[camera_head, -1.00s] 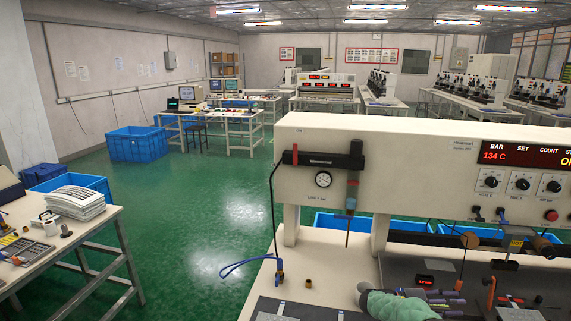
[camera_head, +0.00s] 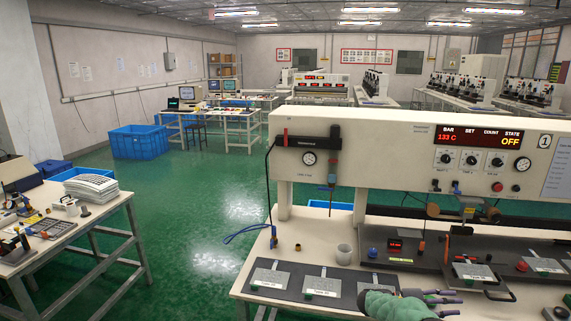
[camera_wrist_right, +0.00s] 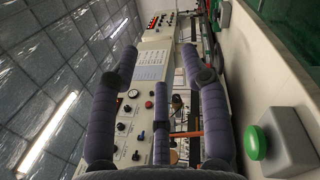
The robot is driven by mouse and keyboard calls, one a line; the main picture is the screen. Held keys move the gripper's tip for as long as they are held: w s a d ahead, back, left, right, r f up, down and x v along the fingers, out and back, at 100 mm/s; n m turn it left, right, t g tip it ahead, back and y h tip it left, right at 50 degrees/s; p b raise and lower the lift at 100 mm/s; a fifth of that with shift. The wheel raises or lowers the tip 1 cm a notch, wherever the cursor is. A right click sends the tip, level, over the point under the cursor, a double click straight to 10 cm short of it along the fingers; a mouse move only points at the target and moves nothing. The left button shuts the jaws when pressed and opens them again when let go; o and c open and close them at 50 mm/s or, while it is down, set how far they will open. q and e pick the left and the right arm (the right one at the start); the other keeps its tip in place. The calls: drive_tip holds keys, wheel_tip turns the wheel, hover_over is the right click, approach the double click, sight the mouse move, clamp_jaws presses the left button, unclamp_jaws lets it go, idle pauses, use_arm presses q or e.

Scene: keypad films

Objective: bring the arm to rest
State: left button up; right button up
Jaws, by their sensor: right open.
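My right gripper (camera_head: 442,297) shows at the bottom of the head view, with a green wrist cover and purple fingers pointing right, over the front part of the bench. In the right wrist view, my right gripper (camera_wrist_right: 160,70) has its purple fingers spread apart with nothing between them. My left gripper is not in view. The bench machine (camera_head: 350,150) stands behind the right gripper, with a red display (camera_head: 480,137) reading 133 C and OFF.
Grey plates (camera_head: 322,282) with small cards lie on the bench (camera_head: 250,262). A green button (camera_wrist_right: 256,142) on a grey box shows at right in the wrist view. A side table (camera_head: 105,215) stands left, with green floor between.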

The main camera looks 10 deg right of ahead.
drive_tip(key=s+a+f+n+t+y, duration=0.25)
drive_tip(key=f+n+y, duration=0.2)
drive_tip(key=f, duration=1.05)
drive_tip(key=s+a+f+n+y, duration=0.1)
drive_tip(key=s+a+f+y, duration=0.25)
drive_tip(key=a+f, duration=0.3)
drive_tip(key=s+a+f+n+y, duration=0.1)
drive_tip(key=s+a+f+y, duration=0.25)
drive_tip(key=a+f, duration=0.35)
drive_tip(key=s+a+f+m+t+y, duration=0.1)
drive_tip(key=s+a+f+m+y, duration=0.1)
drive_tip(key=s+a, duration=0.4)
drive_tip(key=s+a+f+m+t+y, duration=0.1)
drive_tip(key=s+a+m+y, duration=0.3)
drive_tip(key=a, duration=0.8)
drive_tip(key=s+a+f+m+t+y, duration=0.2)
drive_tip(key=s+a+f+m+y, duration=0.1)
drive_tip(key=s+a, duration=0.4)
drive_tip(key=shift+s+a+f+m+y, duration=0.25)
drive_tip(key=shift+s+a+m+y, duration=0.2)
drive_tip(key=shift+a+y, duration=0.75)
